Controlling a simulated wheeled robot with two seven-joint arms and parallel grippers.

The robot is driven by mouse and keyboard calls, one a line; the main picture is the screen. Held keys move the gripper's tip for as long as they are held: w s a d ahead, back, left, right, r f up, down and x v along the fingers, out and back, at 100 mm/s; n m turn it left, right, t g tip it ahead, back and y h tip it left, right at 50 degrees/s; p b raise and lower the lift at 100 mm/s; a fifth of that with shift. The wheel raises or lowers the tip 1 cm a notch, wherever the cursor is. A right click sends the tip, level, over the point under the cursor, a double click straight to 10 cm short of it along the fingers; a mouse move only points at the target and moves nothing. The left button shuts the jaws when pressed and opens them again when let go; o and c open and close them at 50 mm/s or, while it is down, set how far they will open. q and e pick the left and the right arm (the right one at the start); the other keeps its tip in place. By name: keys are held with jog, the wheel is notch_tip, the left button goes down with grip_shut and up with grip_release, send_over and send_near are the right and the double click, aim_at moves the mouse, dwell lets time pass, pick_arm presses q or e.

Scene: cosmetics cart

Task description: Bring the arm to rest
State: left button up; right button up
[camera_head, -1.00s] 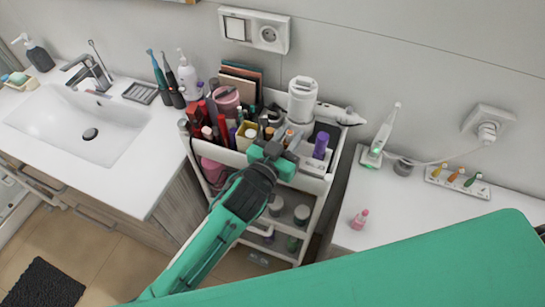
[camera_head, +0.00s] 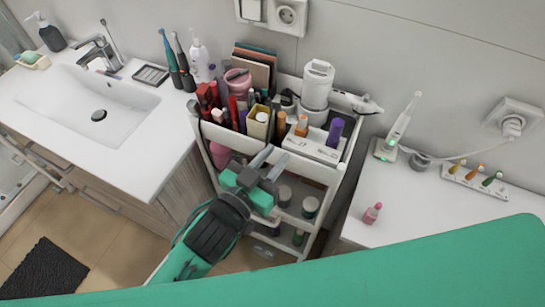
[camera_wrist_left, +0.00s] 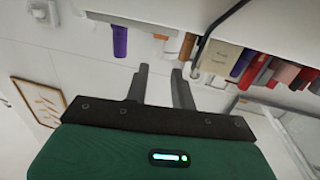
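My left gripper (camera_head: 267,165) is in front of the white cosmetics cart (camera_head: 334,174), just below its top tray. Its two grey fingers are apart with nothing between them. In the left wrist view the gripper (camera_wrist_left: 159,80) also shows open and empty, with the cart's items beyond its fingertips. A purple-capped tube (camera_head: 334,132) and an orange-capped bottle (camera_head: 302,126) stand in a white holder at the tray's front right. My right gripper is not in view. A large green part of my own body covers the bottom of the head view.
A sink (camera_head: 85,98) is on the left. The white counter on the right holds a pink bottle (camera_head: 372,213), an electric toothbrush (camera_head: 402,124) and a rack of brush heads (camera_head: 473,178). The cart top is crowded with cosmetics. Open floor (camera_head: 85,232) lies at lower left.

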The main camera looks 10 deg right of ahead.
pick_arm(q)
jog(key=s+a+f+n+g+y, duration=0.1)
jog(key=a+f+n+g+y, duration=0.15)
jog(key=a+f+y, duration=0.45)
jog(key=a+f+n+g+y, duration=0.1)
jog(key=a+f+n+y, duration=0.15)
jog(key=a+f, duration=0.45)
jog(key=s+a+f+n+g+y, duration=0.1)
jog(key=s+a+f+g, duration=0.2)
jog(key=s+a, duration=0.4)
jog(key=s+a+f+n+g+y, duration=0.1)
jog(key=s+a+f+g+y, duration=0.15)
jog(key=s+a, duration=0.45)
notch_tip(320, 180, down, 29)
jog(key=w+g, duration=0.1)
jog(key=g, duration=0.1)
jog(key=s+a+f, duration=0.2)
jog(key=s+f, duration=0.7)
jog(key=f, duration=0.1)
jog(key=s+a+f+g, duration=0.1)
jog(key=s+a+f, duration=0.1)
jog(key=s+f, duration=0.8)
jog(key=shift+s+a+f+m, duration=0.2)
jog(key=shift+s+f+m, duration=0.1)
jog(key=shift+f, duration=0.2)
